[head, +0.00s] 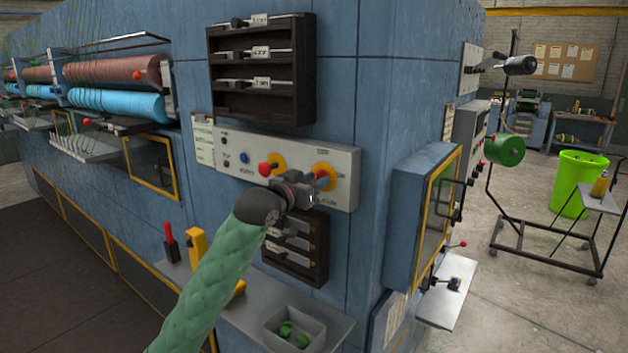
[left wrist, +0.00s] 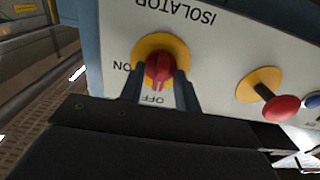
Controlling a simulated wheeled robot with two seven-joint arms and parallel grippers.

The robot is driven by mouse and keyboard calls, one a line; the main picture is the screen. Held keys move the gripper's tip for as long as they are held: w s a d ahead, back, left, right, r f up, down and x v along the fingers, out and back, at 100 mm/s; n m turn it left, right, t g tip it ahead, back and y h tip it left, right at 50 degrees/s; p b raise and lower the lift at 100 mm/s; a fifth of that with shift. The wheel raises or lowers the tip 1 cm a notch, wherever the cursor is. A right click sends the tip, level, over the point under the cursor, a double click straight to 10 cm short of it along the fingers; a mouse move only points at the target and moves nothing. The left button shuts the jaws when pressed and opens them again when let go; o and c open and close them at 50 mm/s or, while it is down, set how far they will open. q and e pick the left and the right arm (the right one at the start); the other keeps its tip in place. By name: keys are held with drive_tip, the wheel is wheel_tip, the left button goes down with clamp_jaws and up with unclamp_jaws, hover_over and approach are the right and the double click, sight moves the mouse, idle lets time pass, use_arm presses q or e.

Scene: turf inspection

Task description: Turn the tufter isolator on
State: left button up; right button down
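The tufter isolator is a red rotary knob (left wrist: 160,68) on a yellow disc, which also shows in the head view (head: 325,169) at the right part of a pale control panel (head: 228,147). In the left wrist view its labels are upside down: ON at the left of the disc, OFF below it. The knob's grip bar stands about vertical there, its lower end towards OFF. My left gripper (head: 313,188) is at the knob, with one finger on each side of it. The fingers look apart, with a small gap around the bar; contact is unclear. My right gripper is out of view.
A red mushroom button (left wrist: 281,108) on a yellow disc sits beside the isolator; it also shows in the head view (head: 266,169). A dark rack (head: 262,75) is above the panel. A grey shelf (head: 245,322) with a bin (head: 294,330) is below. A yellow-framed box (head: 419,215) juts out at right.

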use_arm(q)
clamp_jaws()
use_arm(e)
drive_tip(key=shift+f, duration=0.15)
use_arm(q)
drive_tip(key=shift+s+d+f+m+b, duration=0.15)
drive_tip(key=shift+m+b, duration=1.55)
drive_tip(key=shift+m, duration=2.75)
drive_tip(key=shift+f+m+b, duration=0.1)
drive_tip(key=shift+m+b, duration=1.6)
drive_tip(key=shift+m, duration=2.75)
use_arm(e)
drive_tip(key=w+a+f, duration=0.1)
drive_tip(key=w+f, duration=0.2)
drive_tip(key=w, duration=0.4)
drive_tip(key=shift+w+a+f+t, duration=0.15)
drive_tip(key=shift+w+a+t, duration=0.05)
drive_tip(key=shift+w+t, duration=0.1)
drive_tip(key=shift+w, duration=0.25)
